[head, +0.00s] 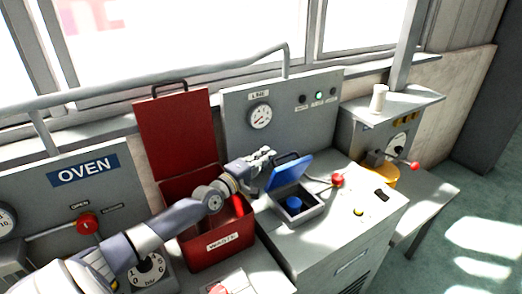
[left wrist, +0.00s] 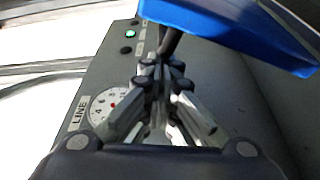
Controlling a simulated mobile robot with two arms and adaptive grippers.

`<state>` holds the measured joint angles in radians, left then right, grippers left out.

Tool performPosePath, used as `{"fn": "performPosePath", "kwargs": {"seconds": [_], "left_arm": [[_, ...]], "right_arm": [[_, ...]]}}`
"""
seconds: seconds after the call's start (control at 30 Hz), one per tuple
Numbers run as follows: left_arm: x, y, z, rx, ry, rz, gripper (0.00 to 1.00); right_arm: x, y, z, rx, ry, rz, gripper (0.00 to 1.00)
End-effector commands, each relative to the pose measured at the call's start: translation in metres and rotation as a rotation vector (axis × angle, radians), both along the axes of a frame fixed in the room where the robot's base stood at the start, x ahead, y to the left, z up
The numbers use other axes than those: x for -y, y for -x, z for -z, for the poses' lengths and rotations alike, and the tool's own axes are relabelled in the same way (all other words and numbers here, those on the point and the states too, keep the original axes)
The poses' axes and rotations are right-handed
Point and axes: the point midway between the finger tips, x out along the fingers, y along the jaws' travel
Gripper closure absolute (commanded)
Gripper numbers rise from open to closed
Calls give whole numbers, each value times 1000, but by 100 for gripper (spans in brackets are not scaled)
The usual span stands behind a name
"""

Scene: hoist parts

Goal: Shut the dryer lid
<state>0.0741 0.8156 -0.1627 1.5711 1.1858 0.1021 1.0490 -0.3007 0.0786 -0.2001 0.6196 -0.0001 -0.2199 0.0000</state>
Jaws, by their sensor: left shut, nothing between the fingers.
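The dryer is a small grey box (head: 310,212) with a blue round piece (head: 293,203) inside, on the grey cabinet. Its blue lid (head: 290,172) stands open, tilted up at the back edge of the box. In the left wrist view the lid (left wrist: 235,32) crosses the top right, close to the fingers. My left gripper (head: 270,154) is shut and empty, just left of and behind the lid's upper edge. Its closed fingers also show in the left wrist view (left wrist: 160,75). I cannot tell whether they touch the lid. My right gripper is not in view.
A red waste bin (head: 215,252) with its lid raised stands left, under my left arm. A grey panel with a line gauge (head: 260,116) rises behind the dryer. A red-knobbed lever (head: 337,180) is right of the dryer. A yellow container (head: 384,176) stands farther right.

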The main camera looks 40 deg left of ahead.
Motion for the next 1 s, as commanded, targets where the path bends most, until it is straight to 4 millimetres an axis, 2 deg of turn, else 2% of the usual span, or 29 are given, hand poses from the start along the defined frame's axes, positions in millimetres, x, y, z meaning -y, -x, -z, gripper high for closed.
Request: {"fn": "performPosePath", "kwargs": {"seconds": [0.03, 0.1, 0.33, 0.6, 1.0], "left_arm": [[6, 2, -6, -2, 7, 1, 100], [13, 5, -7, -2, 5, 1, 100], [34, 14, -7, -1, 4, 0, 100], [51, 21, -3, -1, 2, 0, 100], [58, 24, 1, 0, 2, 0, 100]], "right_arm": [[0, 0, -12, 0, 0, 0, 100], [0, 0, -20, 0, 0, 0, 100], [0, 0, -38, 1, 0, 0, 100], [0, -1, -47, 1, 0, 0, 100], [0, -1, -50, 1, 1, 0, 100]]}}
